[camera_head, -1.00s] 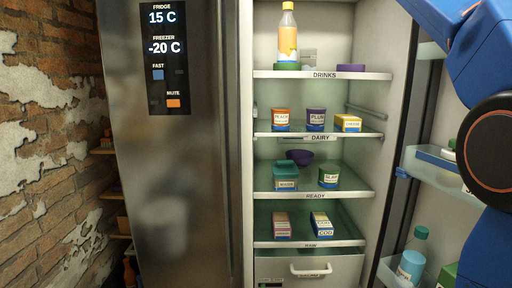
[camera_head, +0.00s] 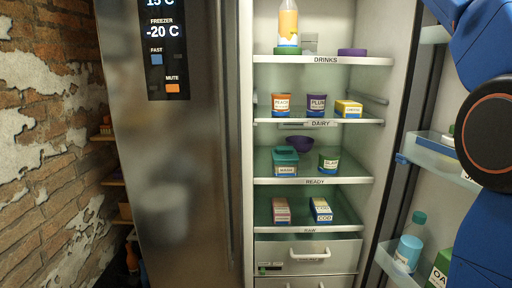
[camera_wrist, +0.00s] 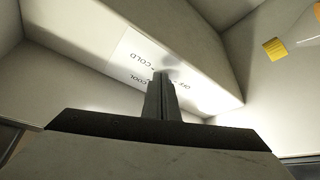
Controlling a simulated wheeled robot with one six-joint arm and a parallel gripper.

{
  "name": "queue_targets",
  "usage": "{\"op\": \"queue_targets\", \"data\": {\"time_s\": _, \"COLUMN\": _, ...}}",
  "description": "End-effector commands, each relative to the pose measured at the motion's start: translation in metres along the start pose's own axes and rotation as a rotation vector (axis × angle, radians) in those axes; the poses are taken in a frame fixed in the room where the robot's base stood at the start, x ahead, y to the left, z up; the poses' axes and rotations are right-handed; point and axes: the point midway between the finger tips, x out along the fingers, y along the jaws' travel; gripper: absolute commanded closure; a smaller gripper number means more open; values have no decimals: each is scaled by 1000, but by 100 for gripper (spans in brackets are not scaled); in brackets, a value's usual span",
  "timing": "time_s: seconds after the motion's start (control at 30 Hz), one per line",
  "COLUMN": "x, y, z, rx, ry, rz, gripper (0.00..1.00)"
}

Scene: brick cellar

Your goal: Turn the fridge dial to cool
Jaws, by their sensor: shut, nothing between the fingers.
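In the wrist view, the white dial label (camera_wrist: 129,52) is fixed to a pale block inside the fridge. It reads upside down: COLD, what looks like COOL, and OFF. My gripper (camera_wrist: 163,76) is shut and empty, its fingertips in front of the middle of the label. The dial knob itself is hidden or blurred behind the fingertips, so I cannot tell its setting or whether I touch it. In the head view, the fridge (camera_head: 248,150) stands open; the dial and my gripper are not in that view.
Shelves hold an orange drink bottle (camera_head: 288,24), jars, a teal tub (camera_head: 285,160) and boxes. The open door's racks (camera_head: 440,170) stand at the right. A drawer (camera_head: 300,250) is below.

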Motion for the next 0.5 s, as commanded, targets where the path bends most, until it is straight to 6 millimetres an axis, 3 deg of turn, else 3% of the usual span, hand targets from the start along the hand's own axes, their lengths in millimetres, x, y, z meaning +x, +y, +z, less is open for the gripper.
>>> {"op": "queue_targets", "data": {"time_s": 0.3, "x": -4, "y": 1, "z": 7, "rx": 0, "ry": -1, "rz": 1, "gripper": 100}}
{"op": "queue_targets", "data": {"time_s": 0.5, "x": -15, "y": 2, "z": 0, "rx": -1, "ry": 0, "rz": 1, "gripper": 100}}
